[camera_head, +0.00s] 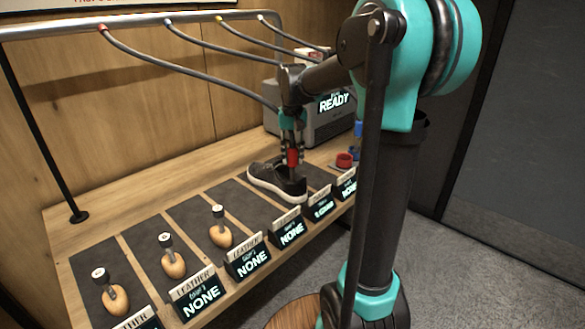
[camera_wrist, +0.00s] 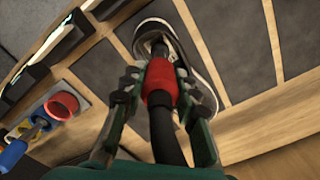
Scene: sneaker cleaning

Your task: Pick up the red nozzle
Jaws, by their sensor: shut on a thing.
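The red nozzle (camera_head: 292,158) is held in my gripper (camera_head: 292,140), above a dark sneaker with a white sole (camera_head: 278,182). In the wrist view the red nozzle (camera_wrist: 160,82) sits between the two fingers of my gripper (camera_wrist: 157,85), with a dark hose running from it toward the camera. The sneaker (camera_wrist: 205,85) shows below and behind the nozzle. I cannot tell whether the nozzle's tip touches the sneaker. The gripper is shut on the nozzle.
Several dark mats with wooden shoe forms (camera_head: 115,298) line the bench, with label signs (camera_head: 200,298) at its front edge. A grey machine reading READY (camera_head: 335,112) stands behind. A red cup (camera_head: 344,160) sits right of the sneaker. Hoses hang from an overhead rail (camera_head: 130,22).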

